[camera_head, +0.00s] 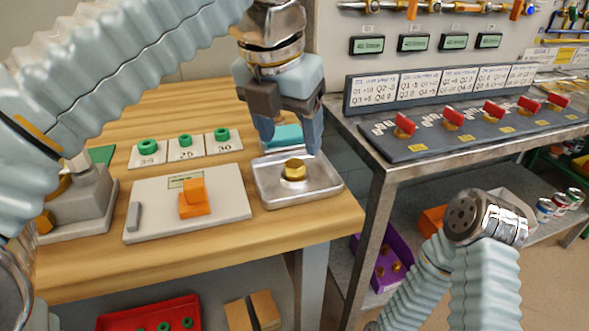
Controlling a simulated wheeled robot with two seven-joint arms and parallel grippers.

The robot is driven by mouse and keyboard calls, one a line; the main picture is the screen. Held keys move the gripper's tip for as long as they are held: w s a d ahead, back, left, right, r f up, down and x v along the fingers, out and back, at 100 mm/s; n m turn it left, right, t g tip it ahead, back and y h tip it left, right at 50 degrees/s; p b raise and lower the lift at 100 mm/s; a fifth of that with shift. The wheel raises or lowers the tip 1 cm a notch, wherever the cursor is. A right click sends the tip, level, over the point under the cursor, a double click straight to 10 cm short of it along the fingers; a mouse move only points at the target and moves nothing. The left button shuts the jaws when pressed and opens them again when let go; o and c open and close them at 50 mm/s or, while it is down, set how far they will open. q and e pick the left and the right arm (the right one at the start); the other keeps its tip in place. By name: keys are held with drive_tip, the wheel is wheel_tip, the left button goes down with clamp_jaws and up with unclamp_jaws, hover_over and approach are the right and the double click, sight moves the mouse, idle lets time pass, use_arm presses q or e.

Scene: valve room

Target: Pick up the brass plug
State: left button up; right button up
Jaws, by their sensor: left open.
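The brass plug (294,169) is a small gold hex-shaped piece. It sits in a shallow metal tray (272,196) near the right end of the wooden table. My left gripper (291,140) points down just above and behind the plug in the picture, its two fingers spread on either side and empty. I cannot tell the exact height of the fingertips over the tray. On the right, my other arm (487,270) shows, but its gripper fingers cannot be made out.
Left of the tray is a white board (230,208) with an orange block (194,198). Green rings (185,140) on numbered cards lie behind it. A teal object (284,136) is behind the gripper. A metal bench (380,165) with red-handled valves stands at right.

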sight(295, 163)
use_arm(q)
drive_tip(key=x, duration=0.5)
drive_tip(key=shift+w+f, duration=0.1)
drive_tip(key=shift+f, duration=0.25)
drive_tip(key=shift+c, duration=0.2)
clamp_jaws()
